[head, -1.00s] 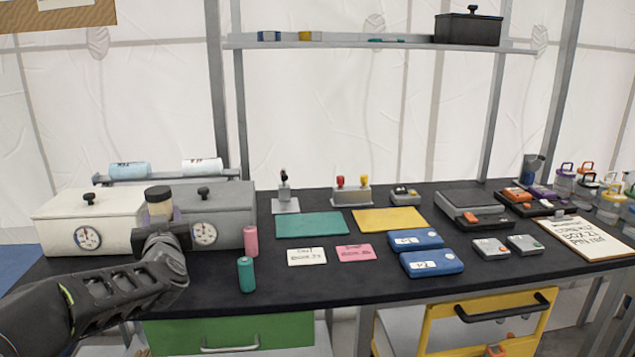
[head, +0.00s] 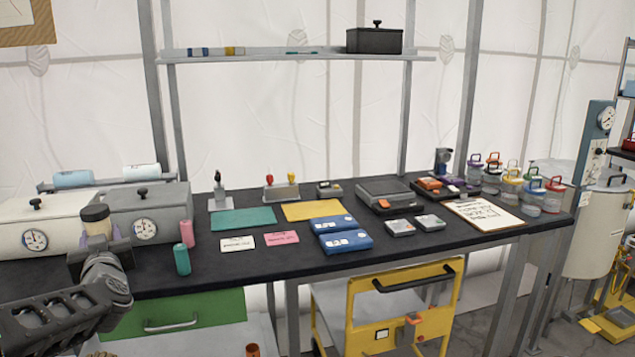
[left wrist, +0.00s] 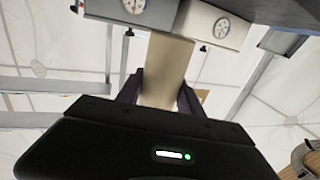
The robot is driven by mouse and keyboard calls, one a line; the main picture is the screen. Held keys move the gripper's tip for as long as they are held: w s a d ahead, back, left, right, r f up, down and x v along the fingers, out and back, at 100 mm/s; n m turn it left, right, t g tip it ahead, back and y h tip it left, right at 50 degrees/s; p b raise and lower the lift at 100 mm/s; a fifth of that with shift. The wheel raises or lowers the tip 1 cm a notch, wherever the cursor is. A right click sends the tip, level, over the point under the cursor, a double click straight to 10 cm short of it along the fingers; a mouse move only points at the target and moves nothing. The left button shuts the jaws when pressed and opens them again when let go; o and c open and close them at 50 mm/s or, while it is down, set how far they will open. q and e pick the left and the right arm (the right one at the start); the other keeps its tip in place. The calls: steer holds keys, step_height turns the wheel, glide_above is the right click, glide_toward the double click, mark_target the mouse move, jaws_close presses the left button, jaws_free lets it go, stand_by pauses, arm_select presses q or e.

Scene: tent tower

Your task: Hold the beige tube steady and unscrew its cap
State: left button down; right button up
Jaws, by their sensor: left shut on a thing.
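The beige tube (head: 97,227) with its dark cap (head: 95,212) stands upright in my left gripper (head: 100,240), in front of the grey box at the left end of the bench. My left gripper is shut on the tube. The left wrist view shows the tube (left wrist: 166,70) between the two dark fingers. The cap sits on the tube's top in the head view; I cannot tell how tightly. My right gripper is in neither view.
A pink cylinder (head: 187,233) and a teal cylinder (head: 182,260) stand on the bench (head: 260,262) right of my left gripper. A white box (head: 40,232) and a grey box (head: 150,211) with dials stand behind it. Blue boxes (head: 345,243) lie mid-bench.

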arm_select(q)
steer(key=shift+d+r, duration=0.3)
steer(key=shift+d, duration=0.05)
steer(key=s+d+f+m+t+h+p, duration=0.1)
steer(key=d+f+m+h+p, duration=0.1)
steer(key=d+f, duration=0.3)
steer(key=d+f+m+t+h+p, duration=0.1)
steer(key=d+f+h, duration=0.4)
steer(key=d, duration=0.8)
steer(key=s+d+f+m+t+h+p, duration=0.1)
steer(key=d+f+m+h+p, duration=0.2)
steer(key=d+f, duration=0.4)
steer(key=d+m+p, duration=0.1)
steer(key=d+p, duration=0.1)
steer(key=d, duration=0.1)
steer(key=shift+s+f, duration=0.25)
steer(key=shift+s, duration=0.1)
steer(key=shift+d+h, duration=0.2)
steer(key=shift+h, duration=0.2)
steer(key=s+d+f+m+g+h, duration=0.2)
steer(key=s+d+f+m+h, duration=0.1)
steer(key=d, duration=0.4)
steer(key=s+d+f+m+g+h, duration=0.2)
steer(key=s+d+f+m+h, duration=0.1)
steer(key=s+d+m+h, duration=0.2)
steer(key=s+d+h, duration=0.2)
steer(key=d+h, duration=0.1)
steer(key=shift+s+d+f, duration=0.15)
steer(key=shift+s+f, duration=0.1)
steer(key=shift+f, duration=0.15)
